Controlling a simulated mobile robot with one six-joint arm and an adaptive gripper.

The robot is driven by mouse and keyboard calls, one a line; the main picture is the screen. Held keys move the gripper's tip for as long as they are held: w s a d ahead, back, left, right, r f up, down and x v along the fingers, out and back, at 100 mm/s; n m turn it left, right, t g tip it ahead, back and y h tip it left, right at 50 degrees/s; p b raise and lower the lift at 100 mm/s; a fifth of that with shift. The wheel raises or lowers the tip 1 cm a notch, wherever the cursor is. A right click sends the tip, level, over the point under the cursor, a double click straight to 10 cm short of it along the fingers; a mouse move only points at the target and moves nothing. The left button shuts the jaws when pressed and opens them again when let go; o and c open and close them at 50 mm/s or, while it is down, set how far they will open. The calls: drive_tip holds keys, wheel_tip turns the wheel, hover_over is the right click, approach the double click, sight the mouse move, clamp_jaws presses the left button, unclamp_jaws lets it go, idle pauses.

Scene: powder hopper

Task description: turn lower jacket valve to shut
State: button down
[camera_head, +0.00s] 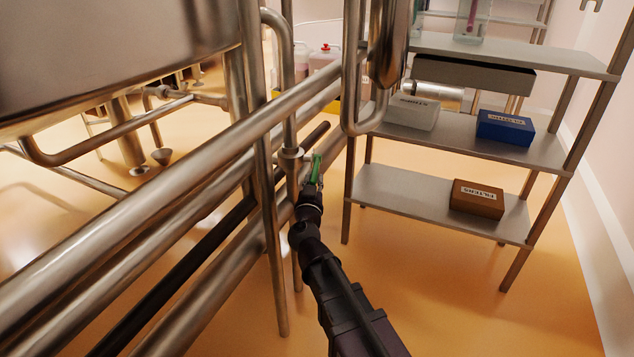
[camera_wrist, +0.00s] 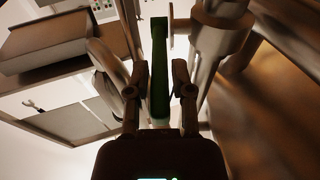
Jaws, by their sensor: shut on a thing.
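My gripper (camera_head: 311,188) is at the handle, at the end of my dark arm reaching up from the bottom. In the wrist view the green handle (camera_wrist: 159,75) runs lengthwise between the two fingers of my gripper (camera_wrist: 158,80). The gripper is shut on the handle. The valve body is partly hidden by the gripper and pipes.
Thick steel rails (camera_head: 180,182) slant across the left, close to my arm. A metal shelf rack (camera_head: 420,199) stands at the right with a brown box (camera_head: 477,199), a blue box (camera_head: 505,126) and a white box (camera_head: 412,111). Open floor (camera_head: 450,300) lies at the lower right.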

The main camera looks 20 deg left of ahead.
drive_tip(key=shift+w, duration=0.15)
drive_tip(key=c, duration=0.5)
unclamp_jaws()
drive_tip(key=shift+f, duration=0.15)
